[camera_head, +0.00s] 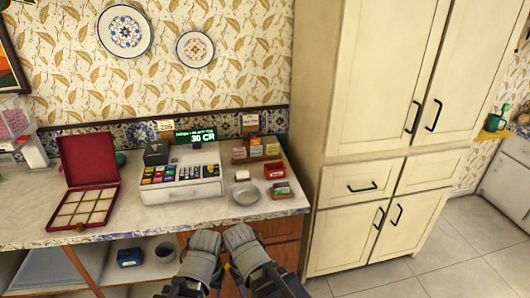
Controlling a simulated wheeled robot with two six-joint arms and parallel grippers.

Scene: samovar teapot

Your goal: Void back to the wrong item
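A white cash register (181,187) stands on the marble counter, with rows of coloured keys on its sloped top. Its display (195,136) reads "30 CR" in green under a smaller line that I cannot read surely. Small coloured packets (256,151) sit on a wooden stepped rack to the right of the register. My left gripper (204,240) and my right gripper (238,235) are side by side at the counter's front edge, below the register and apart from it. Both look like grey blocks from here, and their fingertips cannot be made out.
An open red box (87,180) with compartments stands left of the register. A round metal dish (245,194), a red tray (275,170) and a small box of packets (280,190) lie to its right. A tall cream cabinet (350,130) bounds the counter's right end.

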